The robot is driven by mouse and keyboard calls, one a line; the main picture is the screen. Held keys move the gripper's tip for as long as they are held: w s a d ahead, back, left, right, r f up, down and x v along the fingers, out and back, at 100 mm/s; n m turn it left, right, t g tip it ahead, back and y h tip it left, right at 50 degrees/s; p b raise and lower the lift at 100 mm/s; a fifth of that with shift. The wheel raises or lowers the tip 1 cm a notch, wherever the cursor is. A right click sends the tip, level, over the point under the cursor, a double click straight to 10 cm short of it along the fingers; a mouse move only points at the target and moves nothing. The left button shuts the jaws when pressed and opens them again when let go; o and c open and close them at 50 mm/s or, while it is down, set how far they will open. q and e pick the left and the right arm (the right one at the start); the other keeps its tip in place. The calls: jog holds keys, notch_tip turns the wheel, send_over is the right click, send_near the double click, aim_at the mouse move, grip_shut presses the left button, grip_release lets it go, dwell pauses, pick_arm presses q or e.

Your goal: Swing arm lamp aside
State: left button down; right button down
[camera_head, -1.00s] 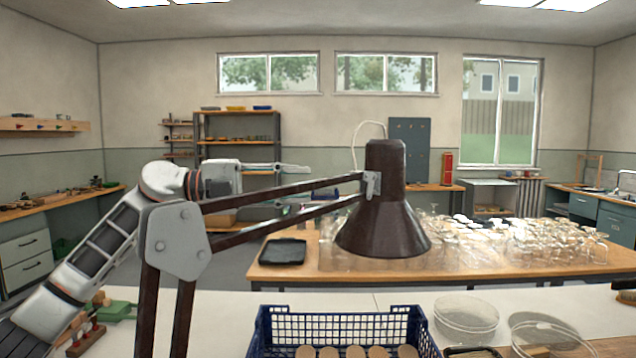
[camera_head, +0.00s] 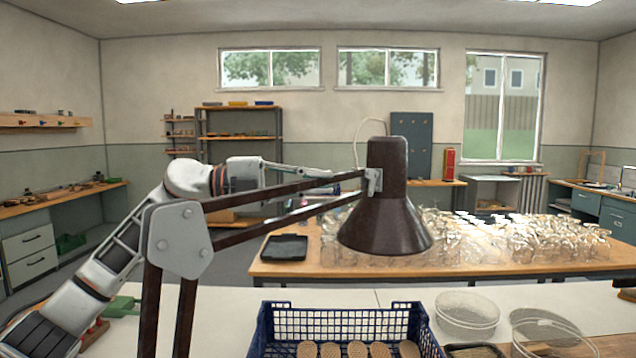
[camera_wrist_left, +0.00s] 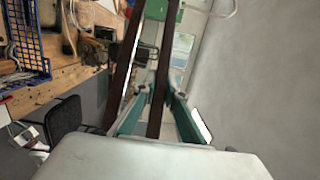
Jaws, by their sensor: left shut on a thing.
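The dark brown arm lamp stands close in front of me. Its conical shade (camera_head: 387,215) hangs right of centre in the head view, and its paired arm bars (camera_head: 262,197) run left to a grey joint plate (camera_head: 178,240). My left gripper (camera_head: 330,181) reaches in from the left, behind the bars, and is shut on the lamp arm near the shade end. In the left wrist view two dark bars cross the picture, and one bar (camera_wrist_left: 161,75) passes between the green-sided fingers (camera_wrist_left: 160,93). My right gripper is not in view.
A blue crate (camera_head: 262,335) with several round-topped pieces stands on the white bench below the shade. Clear round dishes (camera_head: 468,312) lie to its right. Behind, a wooden table (camera_head: 345,272) holds a black tray (camera_head: 285,248) and many clear glass items (camera_head: 520,238).

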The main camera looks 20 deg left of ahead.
pick_arm(q)
jog(key=a+n+t+y+p, duration=0.3)
jog(key=a+n+t+y, duration=0.5)
jog(key=a, duration=2)
jog(key=shift+s+a+t+y, duration=0.25)
jog(key=shift+s+t+y, duration=0.1)
jog(key=shift+t+y, duration=0.15)
jog(key=c, duration=2.1)
grip_release()
